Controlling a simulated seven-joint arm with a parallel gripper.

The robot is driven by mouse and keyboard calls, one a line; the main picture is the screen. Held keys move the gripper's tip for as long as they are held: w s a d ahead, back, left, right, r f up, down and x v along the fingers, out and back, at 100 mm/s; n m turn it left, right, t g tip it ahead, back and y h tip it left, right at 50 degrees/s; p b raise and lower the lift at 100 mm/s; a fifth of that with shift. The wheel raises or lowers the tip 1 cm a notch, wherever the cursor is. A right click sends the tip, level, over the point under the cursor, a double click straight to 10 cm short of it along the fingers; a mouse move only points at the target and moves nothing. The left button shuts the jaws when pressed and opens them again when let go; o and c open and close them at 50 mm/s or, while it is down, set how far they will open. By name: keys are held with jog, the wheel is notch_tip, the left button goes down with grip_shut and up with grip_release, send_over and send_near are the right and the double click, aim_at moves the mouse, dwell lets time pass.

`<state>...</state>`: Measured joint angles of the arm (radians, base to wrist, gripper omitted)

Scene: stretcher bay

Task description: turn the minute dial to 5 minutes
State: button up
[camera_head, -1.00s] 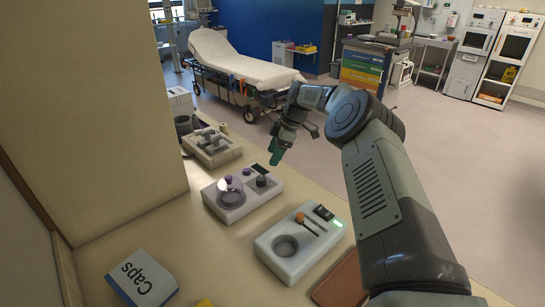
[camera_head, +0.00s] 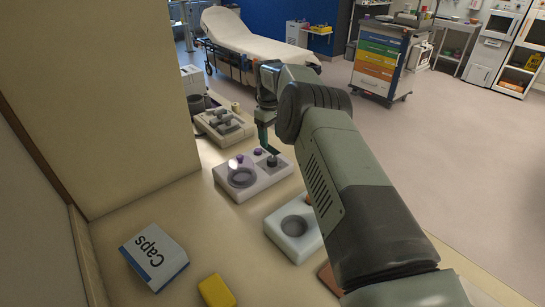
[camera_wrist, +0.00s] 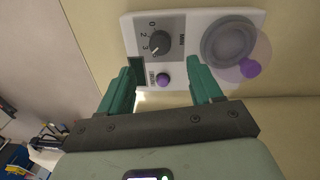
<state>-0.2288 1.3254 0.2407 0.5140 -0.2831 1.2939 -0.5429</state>
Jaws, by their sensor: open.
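The minute dial (camera_wrist: 157,43) is a dark round knob on a white panel, with "MIN" and the numbers 0, 2 and 3 readable around it in the wrist view. I cannot tell its exact setting. In the head view the dial (camera_head: 271,162) sits at the right of the white device (camera_head: 241,192). My gripper (camera_wrist: 162,70) is open, its two green fingers spread below the dial in the wrist picture, with a purple button (camera_wrist: 163,79) showing between them. In the head view my gripper (camera_head: 268,147) hangs just over the dial. No contact is visible.
A round plate under a clear dome (camera_wrist: 230,42) with a purple knob (camera_wrist: 249,68) is beside the dial. Another white device (camera_head: 292,239), a Caps box (camera_head: 155,257) and a yellow block (camera_head: 216,291) are on the counter. A beige device (camera_head: 222,127) stands farther back.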

aim_at(273, 158)
notch_tip(273, 158, down, 9)
jog(key=shift+w+d+f, duration=0.1)
jog(key=shift+w+f, duration=0.05)
jog(key=shift+f, duration=0.05)
dwell(0.3)
jog(key=c, duration=1)
jog(key=shift+n, duration=2.3)
jog(key=shift+c, duration=0.2)
jog(key=o, duration=1)
jog(key=shift+o, duration=0.2)
jog(key=shift+d, duration=0.1)
jog(key=shift+r, duration=0.1)
notch_tip(273, 158, up, 11)
jog(key=shift+s, duration=0.2)
